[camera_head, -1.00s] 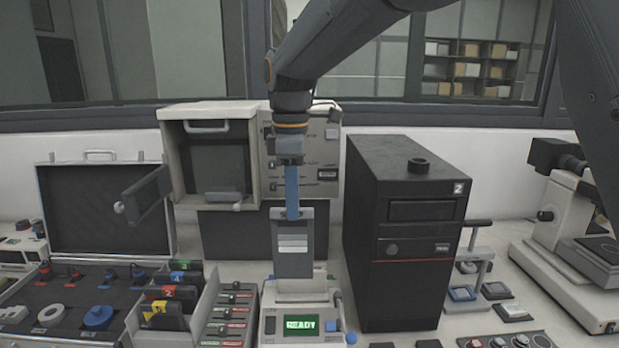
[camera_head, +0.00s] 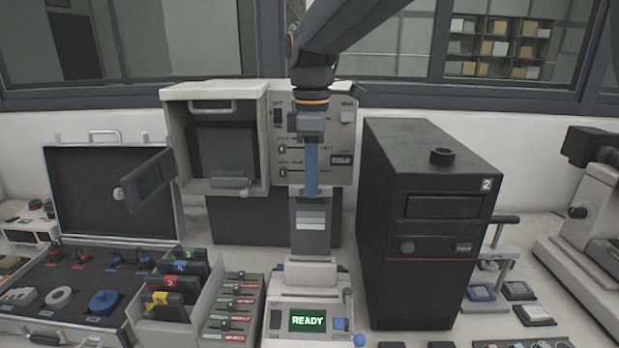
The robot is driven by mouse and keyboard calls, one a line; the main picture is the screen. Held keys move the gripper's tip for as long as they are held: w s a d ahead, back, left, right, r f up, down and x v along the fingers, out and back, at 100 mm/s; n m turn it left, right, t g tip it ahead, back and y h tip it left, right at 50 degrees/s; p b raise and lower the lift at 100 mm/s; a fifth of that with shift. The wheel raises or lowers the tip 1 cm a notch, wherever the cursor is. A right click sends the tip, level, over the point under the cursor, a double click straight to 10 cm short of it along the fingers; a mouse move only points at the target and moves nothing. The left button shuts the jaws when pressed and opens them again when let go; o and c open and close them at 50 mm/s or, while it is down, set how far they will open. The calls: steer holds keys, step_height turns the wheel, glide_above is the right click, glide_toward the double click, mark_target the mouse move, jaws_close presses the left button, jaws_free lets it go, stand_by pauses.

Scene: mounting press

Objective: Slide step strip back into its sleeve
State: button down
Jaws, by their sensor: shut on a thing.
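A flat grey upright piece with paler bands across its middle, seemingly the step strip (camera_head: 311,238), shows in the head view. It stands just behind and above the small white device with the READY screen. My gripper (camera_head: 311,190) comes straight down from above and is shut on its top edge; a narrow blue length shows between the wrist and the piece. I cannot make out a separate sleeve, nor tell whether the strip's lower end touches the device.
The white READY device (camera_head: 308,285) is directly below. A tall black cabinet (camera_head: 415,255) stands close on the right. A cream press unit (camera_head: 345,115) with an open door (camera_head: 150,180) is behind. An open case (camera_head: 110,185) and a bin of colored cartridges (camera_head: 205,320) are on the left.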

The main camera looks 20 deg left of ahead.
steer(key=b, duration=0.3)
glide_above(311, 255)
step_height(311, 255, down, 8)
steer(key=shift+r, duration=0.15)
stand_by(0.8)
steer(key=shift+w, duration=0.1)
steer(key=shift+f+b, duration=1.7)
steer(key=shift+f, duration=2.9)
steer(key=c, duration=1.7)
jaws_free()
steer(key=shift+r, duration=0.15)
